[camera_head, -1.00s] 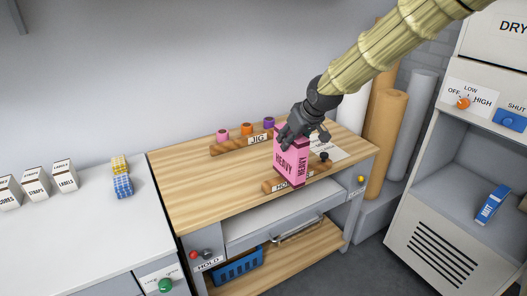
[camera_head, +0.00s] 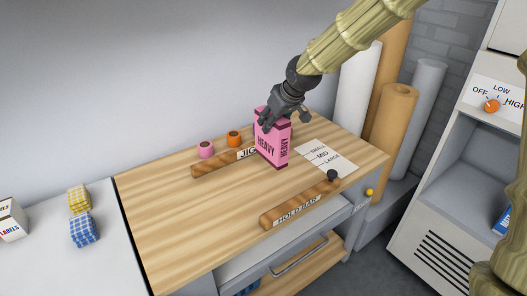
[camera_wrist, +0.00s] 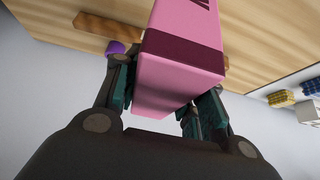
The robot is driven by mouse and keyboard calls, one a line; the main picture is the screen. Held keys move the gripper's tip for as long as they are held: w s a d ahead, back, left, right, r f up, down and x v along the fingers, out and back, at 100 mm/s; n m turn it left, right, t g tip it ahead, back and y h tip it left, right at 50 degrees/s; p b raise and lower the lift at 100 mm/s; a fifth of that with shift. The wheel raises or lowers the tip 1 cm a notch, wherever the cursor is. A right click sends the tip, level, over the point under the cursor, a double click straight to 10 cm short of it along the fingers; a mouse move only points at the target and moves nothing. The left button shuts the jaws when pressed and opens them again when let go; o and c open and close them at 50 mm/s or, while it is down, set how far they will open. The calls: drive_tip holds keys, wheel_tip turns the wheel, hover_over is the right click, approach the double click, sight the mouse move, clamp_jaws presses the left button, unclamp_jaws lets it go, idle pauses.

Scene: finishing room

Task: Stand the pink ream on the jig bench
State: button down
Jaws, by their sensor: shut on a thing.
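The pink ream (camera_head: 270,142), marked HEAVY, is upright over the jig bench (camera_head: 175,215), near its back edge. My gripper (camera_head: 270,117) is shut on its upper end. In the wrist view the fingers (camera_wrist: 160,95) stand on either side of the pink ream (camera_wrist: 180,75). The ream covers the right part of the JIG strip (camera_head: 215,165) in the head view. I cannot tell whether its base touches the bench top.
The HOLD BAR (camera_head: 290,210) lies at the front, beside a size card (camera_head: 325,158). The bench's left part is clear.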

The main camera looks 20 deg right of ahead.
sight(285, 126)
drive_tip(key=shift+f+p, duration=0.35)
drive_tip(key=shift+f, duration=3.85)
drive_tip(key=shift+f, duration=0.15)
drive_tip(key=c, duration=0.9)
unclamp_jaws()
drive_tip(key=shift+b+v, duration=0.4)
drive_tip(key=shift+v, duration=5.7)
